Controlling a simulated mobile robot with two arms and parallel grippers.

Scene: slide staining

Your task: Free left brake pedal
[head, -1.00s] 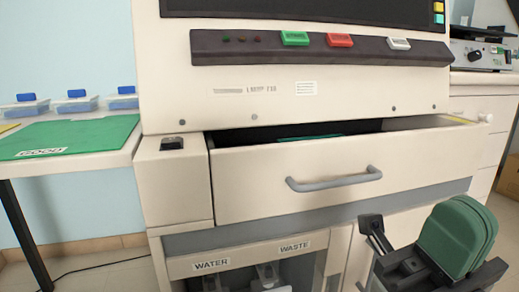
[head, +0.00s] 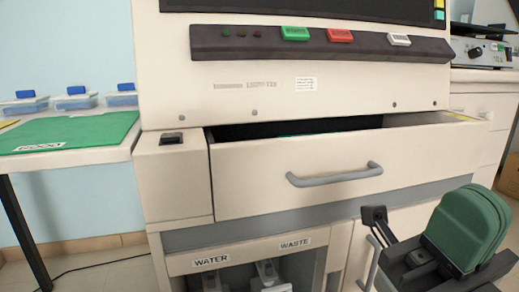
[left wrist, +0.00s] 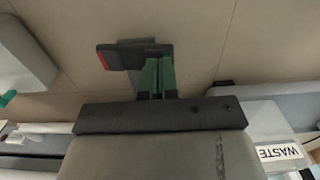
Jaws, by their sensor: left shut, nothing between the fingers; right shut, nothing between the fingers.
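A dark brake pedal (left wrist: 120,57) with a red edge at its left end shows in the left wrist view, low over the floor. My left gripper (left wrist: 158,60) has its two green fingers shut together and empty, with their tips at the pedal's right part. I cannot tell whether they touch it. The left gripper is not visible in the head view. My right gripper (head: 425,262) is shut and empty at the lower right of the head view, in front of the machine; its fingertips are hard to make out.
The staining machine (head: 170,185) has its drawer (head: 260,185) partly open. Below are open bays labelled WATER (head: 210,260) and WASTE (head: 294,243). A grey block (left wrist: 22,55) stands at upper left in the left wrist view. A table with a green mat (head: 80,130) is at left.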

